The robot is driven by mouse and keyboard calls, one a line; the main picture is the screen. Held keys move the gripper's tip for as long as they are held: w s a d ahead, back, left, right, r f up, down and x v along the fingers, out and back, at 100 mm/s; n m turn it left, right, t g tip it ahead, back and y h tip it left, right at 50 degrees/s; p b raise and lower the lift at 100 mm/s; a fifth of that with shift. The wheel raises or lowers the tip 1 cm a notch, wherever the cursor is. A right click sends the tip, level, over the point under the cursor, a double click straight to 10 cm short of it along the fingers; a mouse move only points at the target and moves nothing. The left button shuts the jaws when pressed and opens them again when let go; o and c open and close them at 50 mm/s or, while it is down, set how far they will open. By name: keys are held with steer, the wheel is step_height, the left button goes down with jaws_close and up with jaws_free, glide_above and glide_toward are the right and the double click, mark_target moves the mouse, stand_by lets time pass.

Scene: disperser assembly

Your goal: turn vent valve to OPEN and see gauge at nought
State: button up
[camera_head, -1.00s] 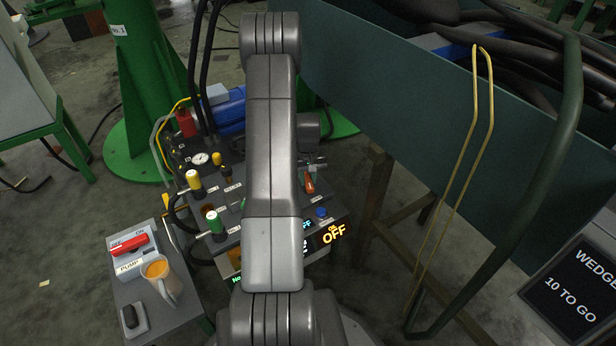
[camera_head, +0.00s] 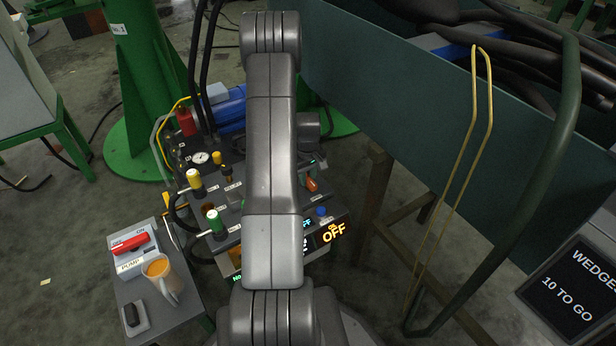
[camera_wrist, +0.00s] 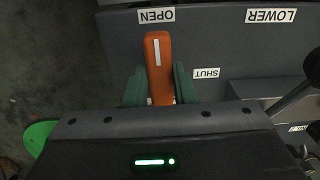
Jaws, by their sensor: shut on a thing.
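The vent valve's orange lever (camera_wrist: 158,62) has a white stripe and stands between the green fingers of my gripper (camera_wrist: 157,78) in the wrist view. The gripper is shut on it. The lever's free end points at the OPEN label (camera_wrist: 156,15); the SHUT label (camera_wrist: 207,73) lies to its right.
Yellow (camera_head: 195,181) and green (camera_head: 213,221) knobs stand left of my arm. A display (camera_head: 334,232) reads OFF. A pump box with a red lever (camera_head: 130,243) and an orange-filled jug (camera_head: 159,270) are lower left. A teal trough (camera_head: 420,110) borders the right.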

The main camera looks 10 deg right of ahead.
mark_target(308, 179)
steer(key=o, duration=1)
step_height(308, 179, up, 14)
steer(key=p, duration=0.4)
steer(key=shift+f, duration=0.2)
step_height(308, 179, down, 14)
steer(key=b, duration=0.4)
steer(key=shift+r, duration=0.15)
steer(key=shift+r, duration=0.1)
